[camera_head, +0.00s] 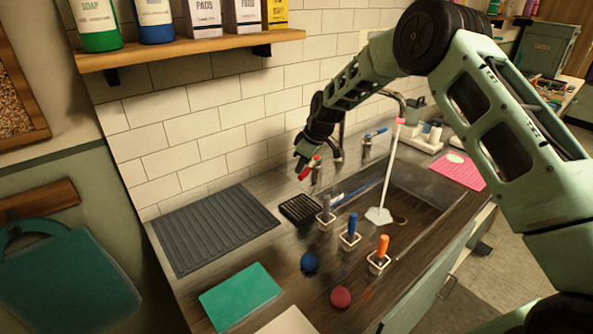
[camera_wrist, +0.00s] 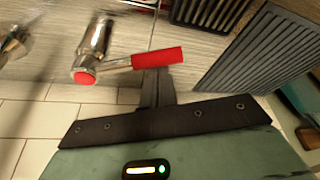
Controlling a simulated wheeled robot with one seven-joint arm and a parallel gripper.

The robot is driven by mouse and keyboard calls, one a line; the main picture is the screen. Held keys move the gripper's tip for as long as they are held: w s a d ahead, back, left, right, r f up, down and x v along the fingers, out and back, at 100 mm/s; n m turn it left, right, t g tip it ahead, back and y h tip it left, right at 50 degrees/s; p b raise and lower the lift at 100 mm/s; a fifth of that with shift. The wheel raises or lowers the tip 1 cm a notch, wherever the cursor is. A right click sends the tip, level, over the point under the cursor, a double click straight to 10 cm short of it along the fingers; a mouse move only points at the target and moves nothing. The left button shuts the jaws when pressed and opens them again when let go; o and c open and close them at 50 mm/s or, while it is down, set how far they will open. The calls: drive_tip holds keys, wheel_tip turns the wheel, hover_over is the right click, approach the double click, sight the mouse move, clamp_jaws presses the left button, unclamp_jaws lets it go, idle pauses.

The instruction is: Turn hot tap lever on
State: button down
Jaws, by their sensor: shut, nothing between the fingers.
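The hot tap (camera_wrist: 97,38) is a chrome body with a red end cap and a red lever (camera_wrist: 158,58) reaching to the right in the wrist view. In the head view the red lever (camera_head: 310,168) shows at the wall behind the counter. My gripper (camera_wrist: 157,76) is shut and empty. Its fingertips lie right at the lever's red grip, against or very near it; contact is unclear. In the head view my gripper (camera_head: 302,166) partly hides the tap.
A blue-levered tap (camera_head: 375,133) stands to the right. A ribbed drying mat (camera_head: 215,225) and a small black rack (camera_head: 299,209) lie left. Upright brushes, including a blue one (camera_head: 350,230) and an orange one (camera_head: 381,250), stand in front. A shelf (camera_head: 190,52) hangs above left.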

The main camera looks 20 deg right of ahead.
drive_tip(key=shift+s+d+f+n+b, duration=0.15)
drive_tip(key=shift+s+d+n+b, duration=0.4)
drive_tip(key=shift+n, duration=0.35)
drive_tip(key=d+n, duration=0.1)
drive_tip(key=s+n+g, duration=0.1)
drive_tip(key=shift+s+d+n+y+b, duration=0.1)
drive_tip(key=shift+d+n+y+b, duration=0.25)
drive_tip(key=shift+n+y+b, duration=0.05)
drive_tip(key=shift+s+d, duration=0.25)
drive_tip(key=shift+d, duration=0.2)
drive_tip(key=shift+r, duration=0.2)
drive_tip(key=shift+a+r, duration=0.1)
drive_tip(key=shift+a, duration=0.35)
drive_tip(key=a, duration=0.3)
drive_tip(key=shift+w+r, duration=0.35)
drive_tip(key=w+b+v, duration=0.1)
drive_tip(key=b+v, duration=0.1)
drive_tip(key=v, duration=0.7)
drive_tip(key=shift+s+d+r, duration=0.2)
drive_tip(key=shift+d+r, duration=0.15)
drive_tip(key=shift+r, duration=0.05)
